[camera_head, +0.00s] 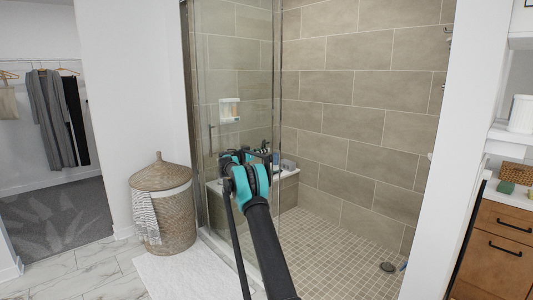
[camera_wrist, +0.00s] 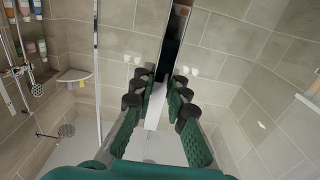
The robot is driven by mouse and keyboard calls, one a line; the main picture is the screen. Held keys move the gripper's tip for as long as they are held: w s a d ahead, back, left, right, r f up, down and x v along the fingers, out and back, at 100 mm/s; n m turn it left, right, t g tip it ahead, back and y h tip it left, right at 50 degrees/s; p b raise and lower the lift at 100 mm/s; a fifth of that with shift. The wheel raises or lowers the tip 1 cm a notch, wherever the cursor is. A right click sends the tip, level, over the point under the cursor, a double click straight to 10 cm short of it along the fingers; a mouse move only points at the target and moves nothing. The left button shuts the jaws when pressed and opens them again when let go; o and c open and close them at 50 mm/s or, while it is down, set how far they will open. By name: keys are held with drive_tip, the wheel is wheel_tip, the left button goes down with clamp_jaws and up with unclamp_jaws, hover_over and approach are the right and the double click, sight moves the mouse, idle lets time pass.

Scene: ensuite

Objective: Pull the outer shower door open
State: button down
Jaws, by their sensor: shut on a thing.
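The outer shower door (camera_head: 240,75) is a clear glass panel with a thin metal edge, at the left of the shower in the head view. The shower is uncovered to its right. My gripper (camera_head: 266,152) is at the glass panel's right edge, about mid-height. In the wrist view, my gripper's green fingers (camera_wrist: 161,92) are closed from both sides on a long, dark and shiny upright part of the door (camera_wrist: 174,45). My arm and gripper hide part of the door, and the exact grip contact is small in the head view.
A lidded wicker basket (camera_head: 168,210) stands left of the shower, by a white bath mat (camera_head: 185,275). A shower bench (camera_head: 290,185) is behind the glass. A wooden cabinet (camera_head: 495,250) is at the right.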

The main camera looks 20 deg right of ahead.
drive_tip(key=shift+w, duration=0.1)
idle(0.3)
drive_tip(key=c, duration=1.5)
unclamp_jaws()
drive_tip(key=shift+a, duration=0.1)
drive_tip(key=v, duration=1.1)
drive_tip(key=shift+s+a, duration=0.2)
drive_tip(key=shift+a, duration=0.15)
